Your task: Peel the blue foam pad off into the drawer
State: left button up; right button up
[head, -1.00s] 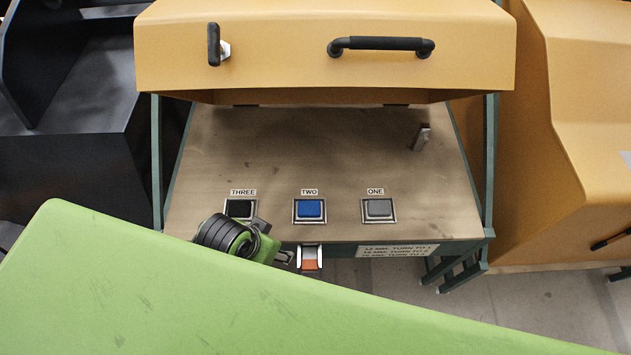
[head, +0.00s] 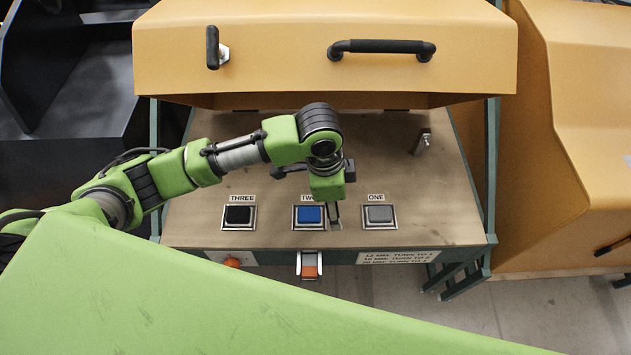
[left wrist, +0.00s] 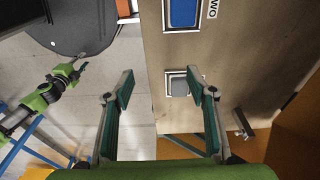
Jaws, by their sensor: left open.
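The blue pad (head: 310,214) sits in a square metal frame on the bench top under a label reading TWO. It also shows at the top of the left wrist view (left wrist: 183,12). My left gripper (head: 335,218) points down over the bench between the blue pad and the grey pad, with its fingers near the blue pad's right side. In the left wrist view its two fingers (left wrist: 166,92) are wide apart with nothing between them. A green arm, apparently my right, ends in a small gripper (left wrist: 76,68) at the left there; its jaws are too small to judge. I can make out no drawer.
A black pad (head: 239,214) labelled THREE and a grey pad (head: 379,214) labelled ONE flank the blue one. A metal post (head: 422,142) stands at right. An orange-and-white part (head: 309,265) hangs at the front edge. A yellow hood (head: 290,65) is above the back.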

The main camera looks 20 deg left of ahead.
pick_arm(q)
jog(key=r+y, duration=0.2)
send_over(315, 213)
notch_tip(315, 213, down, 14)
jog(key=shift+d+f+b, duration=0.1)
jog(key=shift+b, duration=0.3)
jog(key=c, duration=1.3)
jog(key=shift+r+p, duration=1.3)
jog(key=shift+p, duration=0.15)
jog(key=shift+r, duration=0.1)
notch_tip(315, 213, up, 4)
jog(key=p, duration=0.4)
jog(key=shift+p, duration=0.4)
